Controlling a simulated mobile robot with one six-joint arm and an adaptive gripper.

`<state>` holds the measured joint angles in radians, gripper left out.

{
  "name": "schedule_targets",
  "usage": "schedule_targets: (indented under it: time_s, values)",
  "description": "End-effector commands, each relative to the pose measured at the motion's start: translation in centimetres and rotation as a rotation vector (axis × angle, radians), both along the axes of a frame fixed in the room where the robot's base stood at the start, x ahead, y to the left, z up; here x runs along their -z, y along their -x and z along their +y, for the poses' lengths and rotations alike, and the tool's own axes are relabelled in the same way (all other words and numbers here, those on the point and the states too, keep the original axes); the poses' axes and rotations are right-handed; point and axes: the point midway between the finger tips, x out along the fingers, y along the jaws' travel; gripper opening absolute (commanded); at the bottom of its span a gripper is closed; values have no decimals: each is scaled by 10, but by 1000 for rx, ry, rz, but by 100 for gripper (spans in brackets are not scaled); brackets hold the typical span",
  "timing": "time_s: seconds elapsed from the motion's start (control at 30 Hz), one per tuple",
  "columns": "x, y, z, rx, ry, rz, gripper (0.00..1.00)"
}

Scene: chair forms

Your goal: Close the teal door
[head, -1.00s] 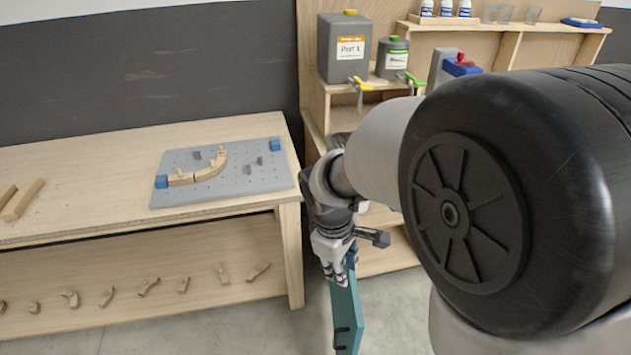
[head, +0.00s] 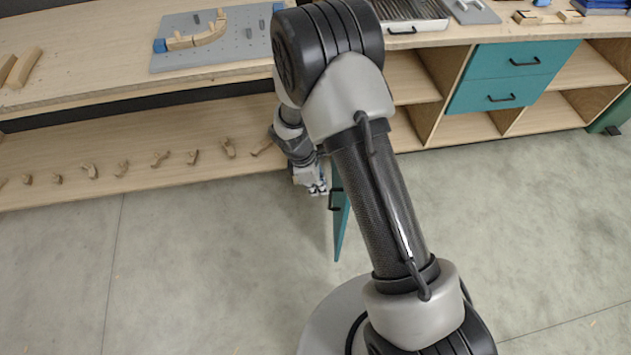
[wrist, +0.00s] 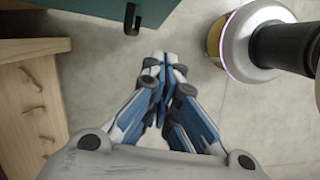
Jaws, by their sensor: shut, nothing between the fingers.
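The teal door (head: 340,215) stands swung open from the wooden bench unit, out over the floor, seen nearly edge-on in the head view. Its black handle (head: 335,200) is on the face towards the left. My gripper (head: 320,190) is at the left side of the door, close to the handle. In the wrist view the fingers (wrist: 165,62) are shut and empty. The teal door (wrist: 80,12) fills the top left there, with its black handle (wrist: 131,18) just beyond the fingertips. I cannot tell whether the fingers touch the door. My arm hides the door's hinge side.
A long bench (head: 110,70) with a lower shelf (head: 110,150) of small wooden pieces stands at the left. A pegboard plate (head: 240,45) lies on it. Teal drawers (head: 510,75) and open cubbies are at the right. The floor (head: 200,260) in front is clear.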

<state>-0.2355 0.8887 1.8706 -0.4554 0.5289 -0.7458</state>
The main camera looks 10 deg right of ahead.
Motion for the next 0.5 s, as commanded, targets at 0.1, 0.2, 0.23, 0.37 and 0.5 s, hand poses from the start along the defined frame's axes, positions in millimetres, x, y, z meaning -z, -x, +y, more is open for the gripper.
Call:
schedule_targets:
  time_s: [0.1, 0.2, 0.23, 0.37, 0.5]
  values:
    - [29, 2, -7, 0, 1, 2, 0]
    - [30, 3, -21, 4, 0, -2, 0]
    - [30, 4, -25, 4, 0, -2, 0]
    - [29, 6, -39, 4, -1, -2, 0]
    - [28, 8, -45, 0, -1, -1, 0]
